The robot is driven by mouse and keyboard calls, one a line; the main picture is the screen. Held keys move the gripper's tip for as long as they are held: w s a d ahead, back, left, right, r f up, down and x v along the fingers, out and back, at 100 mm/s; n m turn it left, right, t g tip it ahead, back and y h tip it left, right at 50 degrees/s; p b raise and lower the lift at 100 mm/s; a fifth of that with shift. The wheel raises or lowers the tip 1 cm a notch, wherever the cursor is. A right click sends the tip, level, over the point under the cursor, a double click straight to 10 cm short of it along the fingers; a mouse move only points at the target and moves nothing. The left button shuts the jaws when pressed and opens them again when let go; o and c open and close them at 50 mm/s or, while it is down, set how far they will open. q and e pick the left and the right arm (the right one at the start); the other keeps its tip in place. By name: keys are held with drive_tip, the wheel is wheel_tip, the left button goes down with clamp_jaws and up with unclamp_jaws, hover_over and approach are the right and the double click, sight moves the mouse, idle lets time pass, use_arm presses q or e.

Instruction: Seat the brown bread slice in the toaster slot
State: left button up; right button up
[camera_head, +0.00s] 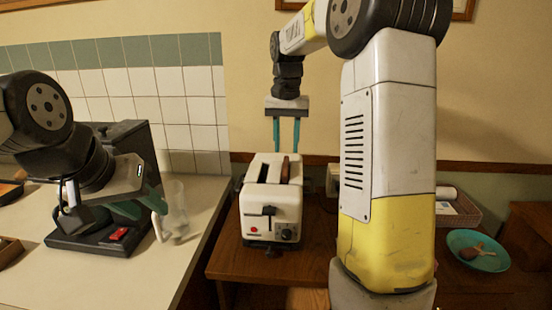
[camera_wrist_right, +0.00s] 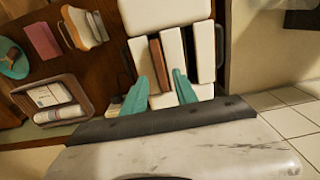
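The white toaster (camera_head: 272,212) stands on the wooden table, with its lever facing me. The brown bread slice (camera_head: 285,171) stands in the toaster's right slot in the head view, with its top edge showing; its lower part is hidden. In the right wrist view the slice (camera_wrist_right: 157,64) lies in one slot of the toaster (camera_wrist_right: 141,54), and the other slot looks empty. My right gripper (camera_head: 287,148) is open above the toaster, its teal fingers apart on either side of the slice and not closed on it. My left gripper (camera_head: 140,204) appears open and empty by the coffee machine.
A black coffee machine (camera_head: 142,139) and a clear glass (camera_head: 175,209) stand on the left counter. A teal plate (camera_head: 478,251) and a basket (camera_head: 460,211) are on the right. My right arm hides part of the table.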

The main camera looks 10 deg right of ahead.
wheel_tip(320, 180, up, 6)
drive_tip(key=s+n+t+y, duration=0.2)
drive_tip(key=s+t, duration=0.1)
drive_tip(key=s, duration=0.9)
drive_tip(key=s+a+f+n+t, duration=0.1)
drive_tip(key=s+f, duration=0.2)
drive_tip(key=s, duration=0.3)
drive_tip(key=s+a+f+t, duration=0.1)
drive_tip(key=s+f+t, duration=0.1)
drive_tip(key=s, duration=0.4)
drive_tip(key=shift+s+f+n, duration=0.15)
drive_tip(key=shift+f+n, duration=0.25)
